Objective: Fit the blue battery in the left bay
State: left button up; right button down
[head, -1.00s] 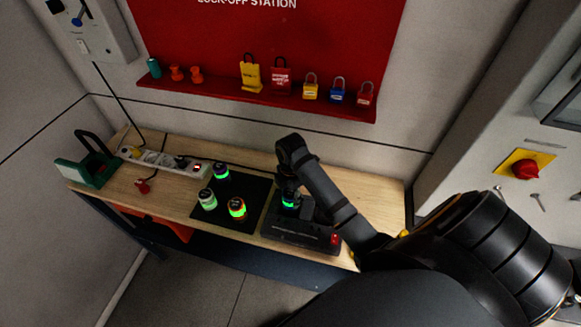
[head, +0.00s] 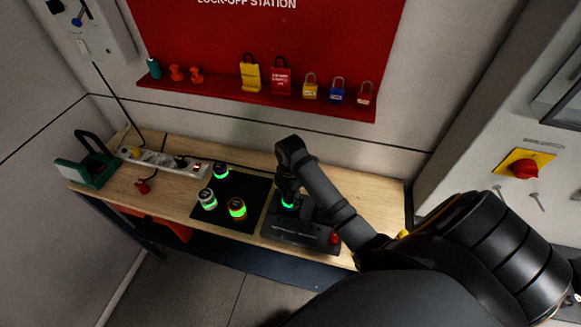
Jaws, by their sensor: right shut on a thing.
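My right gripper (head: 288,190) comes in from the right and points down over the left part of the black charger (head: 290,238). It is shut on the blue battery (head: 289,203), which shows a glowing green ring and looks dark below my fingers. The battery stands about upright at the charger's left bay. The bay itself is hidden, so I cannot tell how deep the battery sits. The charger's right part is partly behind my arm. My left gripper is not in view.
A black mat (head: 252,189) left of the charger holds a dark-topped battery (head: 221,171), a white one (head: 208,199) and an orange one (head: 237,209). A power strip (head: 165,160) and a green-and-black object (head: 92,168) are farther left. A red lock-off board stands behind.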

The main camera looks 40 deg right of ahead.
jog(key=shift+f, duration=0.55)
dwell(0.4)
jog(key=c, duration=0.9)
grip_release()
jog(key=shift+r, duration=0.1)
